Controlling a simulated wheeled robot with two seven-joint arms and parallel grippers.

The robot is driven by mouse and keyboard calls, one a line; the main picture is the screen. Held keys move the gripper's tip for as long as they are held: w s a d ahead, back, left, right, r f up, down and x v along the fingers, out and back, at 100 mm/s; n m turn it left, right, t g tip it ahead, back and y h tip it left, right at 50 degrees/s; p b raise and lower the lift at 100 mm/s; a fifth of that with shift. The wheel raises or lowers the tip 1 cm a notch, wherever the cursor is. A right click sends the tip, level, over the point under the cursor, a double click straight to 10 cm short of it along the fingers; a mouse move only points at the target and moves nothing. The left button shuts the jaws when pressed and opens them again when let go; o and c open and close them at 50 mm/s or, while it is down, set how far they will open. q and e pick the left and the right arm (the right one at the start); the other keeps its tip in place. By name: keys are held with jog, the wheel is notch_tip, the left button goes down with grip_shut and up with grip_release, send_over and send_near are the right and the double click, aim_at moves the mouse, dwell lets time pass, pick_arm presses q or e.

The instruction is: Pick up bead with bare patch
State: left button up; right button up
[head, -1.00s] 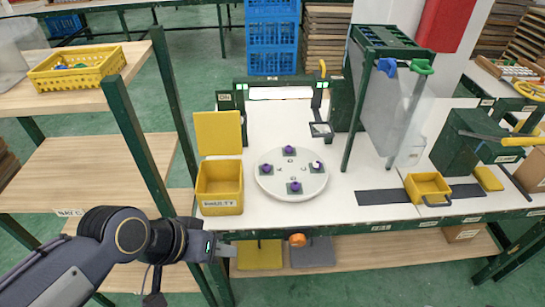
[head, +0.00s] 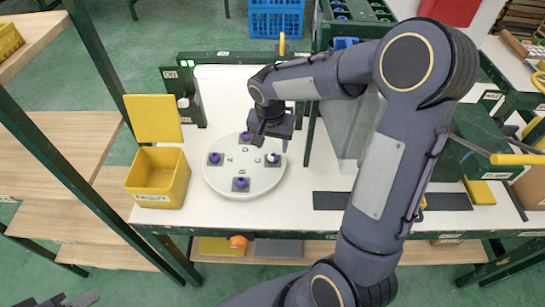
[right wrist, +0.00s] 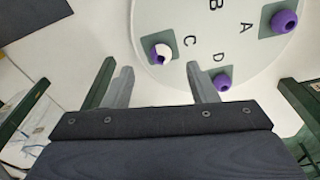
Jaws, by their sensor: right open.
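A round white tray (head: 245,195) on the table carries several purple beads on dark square pads. The bead with a white bare patch (head: 273,157) sits on the tray's right side. In the right wrist view this bead (right wrist: 160,52) is on the pad by the letter C, its white patch showing. My right gripper (head: 270,137) is just above and behind that bead. In the right wrist view my right gripper (right wrist: 160,70) is open, its fingers apart and empty, with the bead ahead between their lines. Only a piece of my left arm's end shows at the bottom left edge.
Purple beads (head: 214,158) stand at the tray's left, front (head: 241,182) and back (head: 245,136); one, near D (right wrist: 223,84), is close to a right finger. A yellow faulty bin (head: 160,195) stands left of the tray. Dark strips (head: 330,200) lie to the right.

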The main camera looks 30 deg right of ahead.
aim_at(273, 157)
jog(key=f, duration=0.4)
jog(key=w+f, duration=0.1)
jog(key=f, duration=0.1)
jog(key=shift+d, duration=0.4)
jog(key=shift+c, duration=0.4)
jog(key=c, duration=0.9)
